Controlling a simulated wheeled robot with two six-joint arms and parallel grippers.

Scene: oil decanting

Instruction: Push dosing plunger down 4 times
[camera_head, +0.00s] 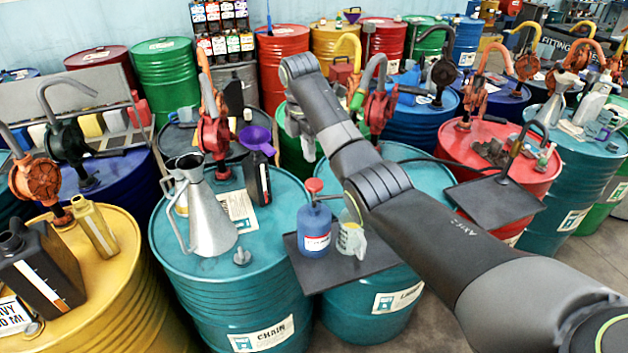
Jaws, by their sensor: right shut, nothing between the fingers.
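The dosing plunger is most likely the red knob (314,185) on a short stem at the top of a blue bottle (315,240) with a white label. The knob stands raised above the bottle's shoulder. The bottle is upright on a dark tray (375,258) at the front of the teal drums. My right gripper (309,155) is shut and empty, pointing down. In the picture it shows just above the red knob, apart from it; its exact depth is hard to tell. My left gripper is not in view.
A clear jug (351,238) with yellowish liquid stands right beside the blue bottle. A metal funnel can (208,215) and a dark bottle with a purple funnel (257,165) stand left on the teal drum (180,258). Red and orange hand pumps (213,130) rise behind.

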